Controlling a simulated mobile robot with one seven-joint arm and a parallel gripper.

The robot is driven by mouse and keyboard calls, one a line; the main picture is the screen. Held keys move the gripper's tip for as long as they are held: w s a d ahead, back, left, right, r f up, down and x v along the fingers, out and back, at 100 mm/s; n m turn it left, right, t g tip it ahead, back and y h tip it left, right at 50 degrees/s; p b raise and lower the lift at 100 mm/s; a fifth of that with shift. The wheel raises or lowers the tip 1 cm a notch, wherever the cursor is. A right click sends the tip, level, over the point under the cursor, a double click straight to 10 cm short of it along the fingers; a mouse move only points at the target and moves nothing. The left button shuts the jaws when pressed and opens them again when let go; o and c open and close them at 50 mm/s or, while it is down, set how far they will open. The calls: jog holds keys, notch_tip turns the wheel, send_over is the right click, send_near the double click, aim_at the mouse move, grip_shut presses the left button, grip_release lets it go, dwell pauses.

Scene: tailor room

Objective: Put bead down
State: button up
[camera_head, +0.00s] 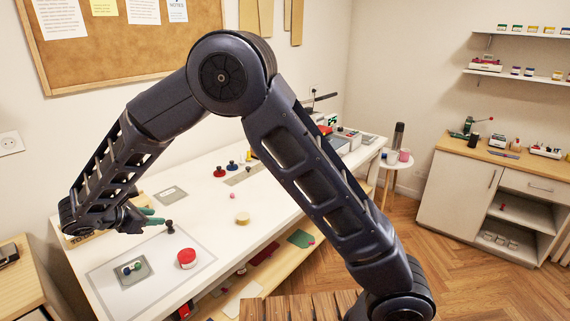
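My gripper (148,216) is above the left part of the white table (210,187), with greenish parts at its end. It is small and seen from the side, so I cannot tell whether it is open or shut, or whether it holds a bead. Small beads, one green (137,266) and one dark blue (126,271), lie on a small grey tray (141,279) at the table's front left. The tray sits on a light grey mat (165,283). The gripper is behind and above the tray, apart from it.
A red-topped round container (187,258) stands on the mat right of the tray. A small dark object (170,227) is close to the gripper. A beige round item (242,218) stands mid-table. Red (219,171) and blue (232,165) items stand farther back.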

jog(key=w+d+r+m+g, duration=0.2)
jog(key=w+d+r+m, duration=0.25)
jog(key=d, duration=0.65)
jog(key=w+d+r+m+g+y, duration=0.1)
jog(key=w+d+r+m+g, duration=0.3)
jog(key=d, duration=0.8)
jog(key=w+d+r+m, duration=0.3)
jog(key=d+r, duration=0.2)
jog(key=d, duration=0.6)
jog(key=s+d+m+y, duration=0.1)
jog(key=s+d+m, duration=0.4)
jog(key=d, duration=0.4)
jog(key=s+d+r+m+t+y, duration=0.1)
jog(key=s+d+m+y, duration=0.1)
jog(key=s+d+m, duration=0.3)
jog(key=s+d+r+m+y, duration=0.1)
jog(key=s+d+m, duration=0.4)
jog(key=d, duration=0.8)
jog(key=shift+s+r+y, duration=0.2)
jog(key=shift+s+y, duration=0.2)
jog(key=shift+s, duration=0.55)
